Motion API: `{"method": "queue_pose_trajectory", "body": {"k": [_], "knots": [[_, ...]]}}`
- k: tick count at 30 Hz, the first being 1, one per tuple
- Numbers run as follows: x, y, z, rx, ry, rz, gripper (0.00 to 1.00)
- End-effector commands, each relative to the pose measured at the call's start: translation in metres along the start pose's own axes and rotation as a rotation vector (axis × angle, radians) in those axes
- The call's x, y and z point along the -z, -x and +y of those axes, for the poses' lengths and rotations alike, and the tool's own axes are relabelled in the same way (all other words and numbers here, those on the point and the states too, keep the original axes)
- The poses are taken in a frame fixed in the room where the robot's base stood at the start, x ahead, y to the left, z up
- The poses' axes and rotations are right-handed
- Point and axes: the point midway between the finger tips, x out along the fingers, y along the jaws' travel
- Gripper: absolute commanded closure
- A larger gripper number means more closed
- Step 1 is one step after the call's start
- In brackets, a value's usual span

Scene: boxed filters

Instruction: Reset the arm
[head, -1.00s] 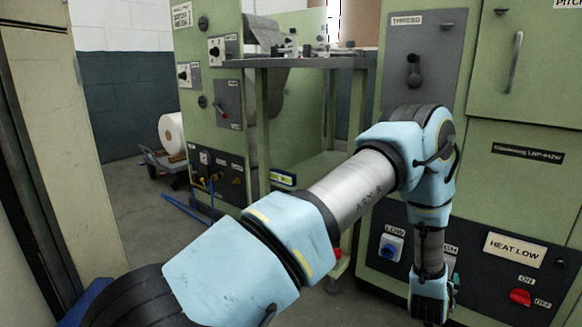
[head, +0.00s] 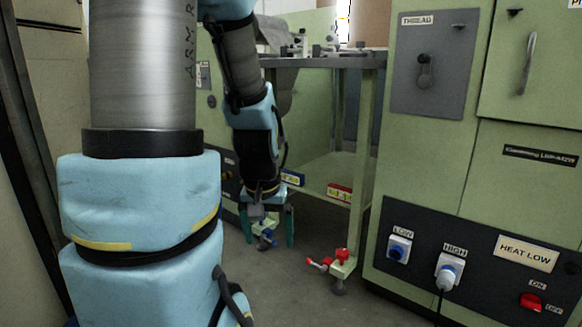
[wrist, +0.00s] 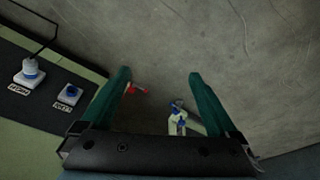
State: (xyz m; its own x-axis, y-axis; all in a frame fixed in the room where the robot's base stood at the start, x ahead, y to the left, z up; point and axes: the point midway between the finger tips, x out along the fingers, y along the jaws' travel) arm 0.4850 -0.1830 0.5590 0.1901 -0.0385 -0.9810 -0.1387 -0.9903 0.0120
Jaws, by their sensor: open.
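My arm (head: 145,65) is raised upright on the left in the head view, with its forearm bent over and hanging down at the centre. My gripper (head: 268,228) points down at the floor, in front of the green machine frame. Its two green fingers are apart, and nothing is between their tips. The wrist view also shows my gripper (wrist: 158,78) open over the grey floor. A foot with a blue clamp (head: 267,236) shows behind the fingers, and partly in the wrist view (wrist: 177,122).
A green cabinet on the right carries a LOW socket (head: 399,248), a HIGH socket (head: 450,270) with a plug and cable, and a red switch (head: 530,301). A frame foot with a red clamp (head: 340,262) stands on open floor (head: 320,300).

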Motion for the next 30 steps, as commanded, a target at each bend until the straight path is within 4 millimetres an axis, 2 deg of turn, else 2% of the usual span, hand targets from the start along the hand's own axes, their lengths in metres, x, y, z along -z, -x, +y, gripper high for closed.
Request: {"method": "queue_pose_trajectory", "body": {"k": [1,3,14,30], "knots": [[-0.015,0.008,-0.011,0.010,0.025,-0.025,0.05],[-0.029,0.021,-0.019,0.018,0.047,-0.060,0.05],[-0.010,0.098,-0.015,0.015,0.038,-0.057,0.05],[0.024,0.267,-0.013,0.015,0.037,-0.056,0.05]]}}
